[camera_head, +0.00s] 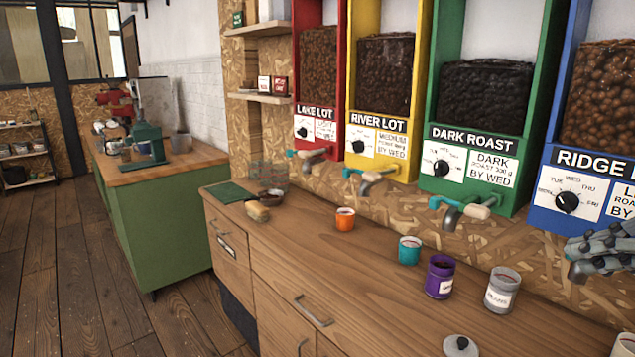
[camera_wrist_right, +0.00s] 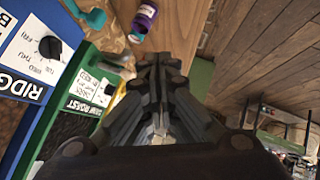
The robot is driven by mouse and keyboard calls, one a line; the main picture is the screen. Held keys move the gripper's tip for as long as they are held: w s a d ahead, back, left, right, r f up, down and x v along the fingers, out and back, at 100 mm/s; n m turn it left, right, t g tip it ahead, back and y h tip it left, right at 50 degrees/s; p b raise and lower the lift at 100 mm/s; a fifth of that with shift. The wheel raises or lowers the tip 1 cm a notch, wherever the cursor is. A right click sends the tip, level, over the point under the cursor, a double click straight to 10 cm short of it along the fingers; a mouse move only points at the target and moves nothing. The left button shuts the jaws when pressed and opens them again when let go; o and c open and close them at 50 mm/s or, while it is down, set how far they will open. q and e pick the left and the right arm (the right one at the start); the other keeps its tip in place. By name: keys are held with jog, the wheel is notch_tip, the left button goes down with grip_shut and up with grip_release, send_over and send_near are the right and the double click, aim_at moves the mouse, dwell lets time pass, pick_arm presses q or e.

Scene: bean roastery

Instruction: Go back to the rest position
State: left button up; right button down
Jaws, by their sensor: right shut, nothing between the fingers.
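My right gripper (camera_head: 600,245) is at the right edge of the head view, in front of the lower part of the blue RIDGE dispenser (camera_head: 567,200). It is shut and empty, above the wooden counter (camera_head: 330,265). In the right wrist view the shut fingers (camera_wrist_right: 160,70) fill the middle, with the blue dispenser (camera_wrist_right: 35,65) to their left and a purple jar (camera_wrist_right: 145,15) beyond them. My left gripper is in neither view.
An orange cup (camera_head: 345,219), teal cup (camera_head: 409,250), purple jar (camera_head: 440,277) and grey jar (camera_head: 502,290) stand on the counter. A round lid (camera_head: 460,346) lies at its front. Red, yellow and green (camera_head: 480,165) dispensers line the wall. The wooden floor (camera_head: 90,270) at left is clear.

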jog(key=w+a+f+m+g, duration=0.1)
jog(key=a+f+g, duration=0.15)
jog(key=f, duration=1.25)
jog(key=a+f+m+g, duration=0.1)
jog(key=a+f, duration=0.2)
jog(key=f, duration=1.2)
jog(key=s+a+f+m+g+h, duration=0.1)
jog(key=s+a+f+m, duration=0.3)
jog(key=s+f, duration=0.45)
jog(key=s+a+f+m+g+h, duration=0.1)
jog(key=s+a+f+m, duration=0.1)
jog(key=s+a+f, duration=0.55)
jog(key=s+d+f+g, duration=0.1)
jog(key=s+f, duration=0.1)
jog(key=f, duration=1.1)
jog(key=s+f+g, duration=0.1)
jog(key=s+f, duration=0.1)
jog(key=f, duration=1.2)
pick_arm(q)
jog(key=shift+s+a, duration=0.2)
pick_arm(e)
jog(key=s+d+f, duration=0.3)
jog(key=s+f, duration=1.3)
jog(key=s, duration=0.1)
jog(key=shift+s+g+h, duration=0.2)
jog(key=shift+g+h, duration=0.1)
jog(key=shift+g, duration=0.05)
jog(key=shift+d, duration=0.1)
